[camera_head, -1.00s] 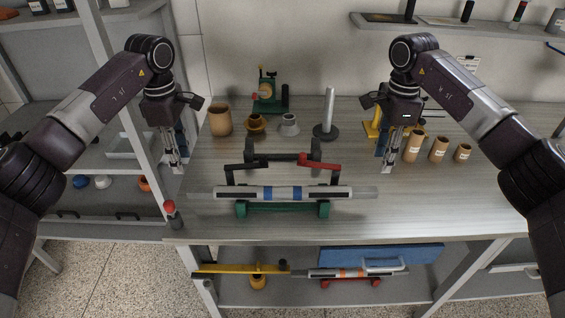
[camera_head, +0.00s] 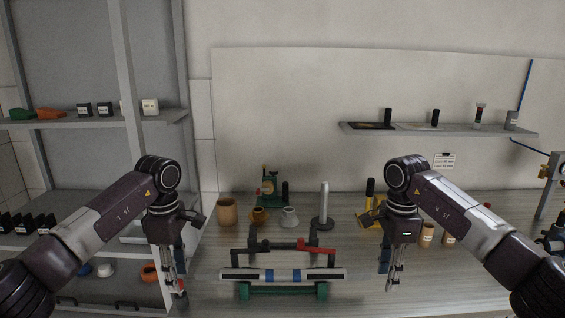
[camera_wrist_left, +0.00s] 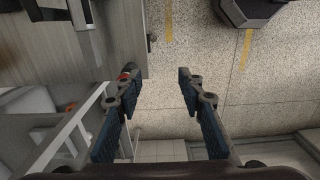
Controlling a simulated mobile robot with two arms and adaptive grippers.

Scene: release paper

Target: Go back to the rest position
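My left gripper (camera_head: 178,287) hangs pointing down at the left end of the workbench, beside the shelf unit. In the left wrist view the left gripper (camera_wrist_left: 157,92) is open, its two fingers wide apart with nothing between them and the floor below. My right gripper (camera_head: 392,280) points down over the right part of the bench, right of the level-like bar. Its fingers look close together and nothing shows in them, but their opening is hard to judge from here.
A silver bar with blue bands (camera_head: 300,275) lies on a green stand (camera_head: 285,292), with a black and red clamp frame (camera_head: 285,246) behind it. Cups, a grey post (camera_head: 323,205) and a green device (camera_head: 271,190) stand further back. A shelf unit (camera_head: 130,60) is at left, a wall shelf (camera_head: 440,128) at right.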

